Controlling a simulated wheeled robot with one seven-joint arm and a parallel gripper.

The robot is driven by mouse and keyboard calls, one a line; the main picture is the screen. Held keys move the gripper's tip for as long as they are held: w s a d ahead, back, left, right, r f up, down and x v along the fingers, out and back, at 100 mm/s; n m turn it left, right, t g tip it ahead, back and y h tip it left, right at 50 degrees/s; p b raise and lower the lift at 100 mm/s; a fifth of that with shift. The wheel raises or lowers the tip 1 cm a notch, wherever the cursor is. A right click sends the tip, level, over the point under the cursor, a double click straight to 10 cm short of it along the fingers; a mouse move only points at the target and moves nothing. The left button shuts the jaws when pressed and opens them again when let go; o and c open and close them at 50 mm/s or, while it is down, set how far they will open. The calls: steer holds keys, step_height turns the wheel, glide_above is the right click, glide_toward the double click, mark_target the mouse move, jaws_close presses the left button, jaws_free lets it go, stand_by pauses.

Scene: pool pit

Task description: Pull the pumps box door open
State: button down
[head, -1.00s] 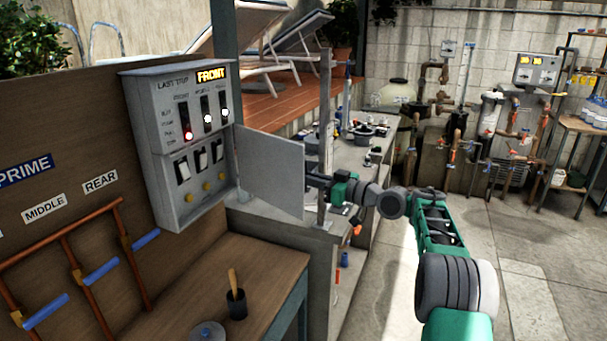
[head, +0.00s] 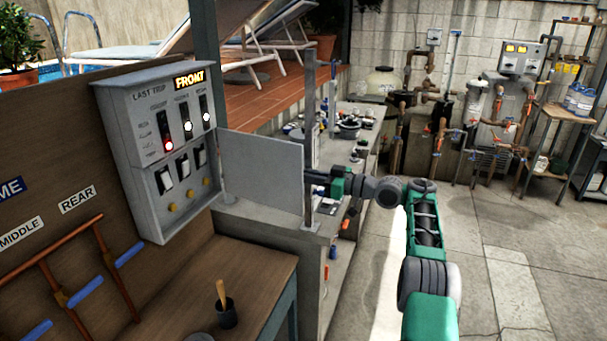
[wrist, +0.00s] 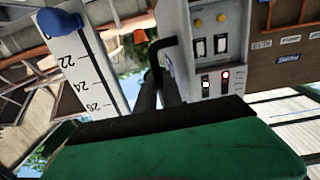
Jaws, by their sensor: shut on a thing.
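The pumps box (head: 150,150) is a grey panel box on the wooden board, with a lit FRONT sign, indicator lights, switches and yellow buttons. Its grey door (head: 262,172) stands swung out to the right, leaving the switches exposed. My gripper (head: 312,180) is at the door's free right edge, shut. In the wrist view my gripper's fingers (wrist: 160,90) are closed at a dark bent handle (wrist: 163,44). The box face (wrist: 212,48) also shows there, upside down. The exact contact of fingers and handle is partly hidden.
A post (head: 311,130) stands close beside my gripper on the grey counter (head: 260,222). A wooden table (head: 215,275) with a dark cup (head: 226,312) is below the box. Orange pipes with blue handles (head: 82,284) are at the left. Open floor (head: 500,250) lies to the right.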

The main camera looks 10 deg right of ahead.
steer(key=shift+a+r, duration=0.1)
steer(key=shift+a, duration=0.1)
steer(key=c, duration=1.9)
jaws_free()
steer(key=shift+c, duration=0.2)
steer(key=o, duration=0.3)
steer(key=shift+w+a, duration=0.1)
steer(key=shift+a, duration=0.2)
steer(key=shift+o, duration=0.7)
steer(key=shift+d, duration=0.4)
